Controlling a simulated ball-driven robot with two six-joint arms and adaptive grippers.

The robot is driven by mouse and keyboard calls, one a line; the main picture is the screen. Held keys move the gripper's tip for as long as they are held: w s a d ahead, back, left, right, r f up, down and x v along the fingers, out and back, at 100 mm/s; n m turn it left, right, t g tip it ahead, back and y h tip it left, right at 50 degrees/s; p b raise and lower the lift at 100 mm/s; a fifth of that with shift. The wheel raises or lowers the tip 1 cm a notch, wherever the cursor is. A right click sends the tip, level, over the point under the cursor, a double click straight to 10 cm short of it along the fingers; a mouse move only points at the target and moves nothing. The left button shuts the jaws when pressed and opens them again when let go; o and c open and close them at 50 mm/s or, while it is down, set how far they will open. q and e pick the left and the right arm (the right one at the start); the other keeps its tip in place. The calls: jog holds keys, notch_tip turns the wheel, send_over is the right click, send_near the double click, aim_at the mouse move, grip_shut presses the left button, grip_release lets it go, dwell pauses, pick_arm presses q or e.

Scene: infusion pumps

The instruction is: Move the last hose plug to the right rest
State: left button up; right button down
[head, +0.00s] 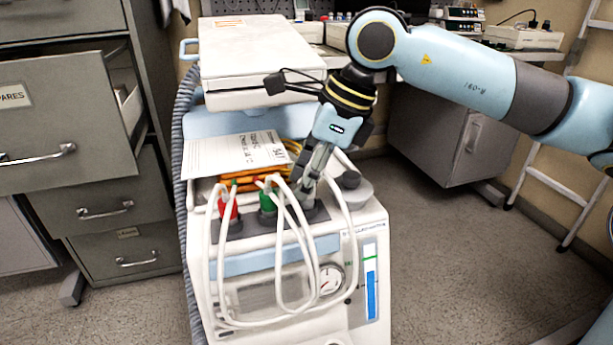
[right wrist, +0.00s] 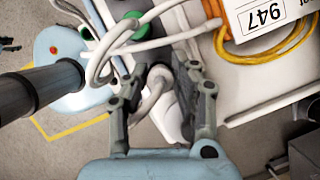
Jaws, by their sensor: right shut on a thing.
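My right gripper (head: 306,192) reaches down over the top of the white pump unit (head: 350,222). It is shut on a white hose plug (right wrist: 158,80), seen between the two fingers in the right wrist view. The fingers hide most of this plug in the head view. It is just above or at the dark grey right rest (head: 318,213); I cannot tell whether it is seated. A red plug (head: 229,208) stands at the left rest and a green plug (head: 267,201) at the middle one, both with white hoses. My left gripper is not in view.
White hoses (head: 283,262) loop down the unit's front beside a round gauge (head: 330,279). A paper card (head: 235,153) and an orange coiled cable (right wrist: 265,50) lie behind the plugs. A grey cabinet with an open drawer (head: 65,120) stands at the left.

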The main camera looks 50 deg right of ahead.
jog(key=shift+f+b, duration=0.3)
jog(key=shift+f, duration=0.1)
jog(key=c, duration=1)
grip_release()
notch_tip(320, 180, up, 10)
